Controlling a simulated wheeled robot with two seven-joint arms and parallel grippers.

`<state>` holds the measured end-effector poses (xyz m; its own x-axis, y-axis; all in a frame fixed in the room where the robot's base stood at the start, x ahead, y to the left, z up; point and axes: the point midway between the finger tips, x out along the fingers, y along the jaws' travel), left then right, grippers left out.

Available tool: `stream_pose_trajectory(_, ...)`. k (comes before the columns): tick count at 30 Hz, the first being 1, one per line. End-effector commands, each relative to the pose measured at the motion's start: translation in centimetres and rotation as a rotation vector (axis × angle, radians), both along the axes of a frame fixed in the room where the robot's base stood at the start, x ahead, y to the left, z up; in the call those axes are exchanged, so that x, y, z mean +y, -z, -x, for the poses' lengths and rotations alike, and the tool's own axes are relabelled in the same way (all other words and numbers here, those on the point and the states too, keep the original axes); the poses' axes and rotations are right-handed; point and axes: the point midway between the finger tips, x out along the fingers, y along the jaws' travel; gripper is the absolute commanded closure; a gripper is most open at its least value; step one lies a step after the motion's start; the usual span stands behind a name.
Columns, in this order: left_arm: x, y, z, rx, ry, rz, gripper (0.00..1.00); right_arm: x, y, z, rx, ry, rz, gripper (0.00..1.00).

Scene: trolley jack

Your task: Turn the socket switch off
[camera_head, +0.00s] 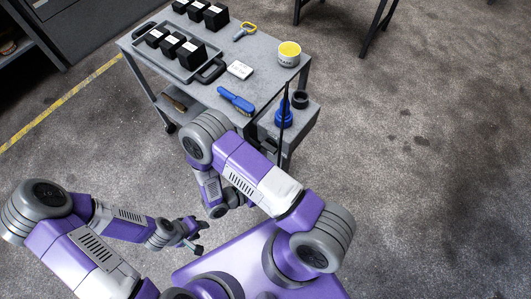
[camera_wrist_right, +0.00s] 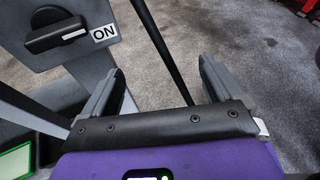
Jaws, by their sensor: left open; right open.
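The socket switch is a black rotary knob (camera_wrist_right: 58,34) on a grey panel at the upper left of the right wrist view. Its white mark points right, to the ON label (camera_wrist_right: 104,35). My right gripper (camera_wrist_right: 160,88) is open and empty, below and to the right of the knob and apart from it. In the head view my right arm hides most of that gripper, and I cannot make out the switch there. My left gripper (camera_head: 190,236) is open and empty, low over the floor at the lower left of the head view.
A grey trolley (camera_head: 262,88) carries several black boxes in a tray (camera_head: 150,62), a blue brush (camera_head: 236,101), a white card (camera_head: 239,69) and a yellow-topped tin (camera_head: 289,54). A thin dark pole (camera_wrist_right: 160,50) runs beyond my right fingers. Floor at the right is clear.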

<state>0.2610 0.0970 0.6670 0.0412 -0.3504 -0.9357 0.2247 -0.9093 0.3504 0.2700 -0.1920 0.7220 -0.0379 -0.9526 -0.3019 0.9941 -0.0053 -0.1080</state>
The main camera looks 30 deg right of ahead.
Motion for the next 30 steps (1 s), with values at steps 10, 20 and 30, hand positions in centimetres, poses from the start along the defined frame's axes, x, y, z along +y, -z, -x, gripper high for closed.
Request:
stream_pose_trajectory(10,0.0,0.9,0.0,0.000,0.000,0.000,0.57,3.1,-3.2,-7.1,-0.164,-0.406,0.280,0.06)
stream_pose_trajectory(20,0.0,1.3,0.0,0.000,0.000,0.000,0.57,-1.2,-3.3,-9.0,-0.167,-0.409,0.285,0.06)
stream_pose_trajectory(30,0.0,1.5,0.0,0.000,0.000,0.000,0.57,-3.6,-3.4,-10.0,-0.168,-0.410,0.284,0.06)
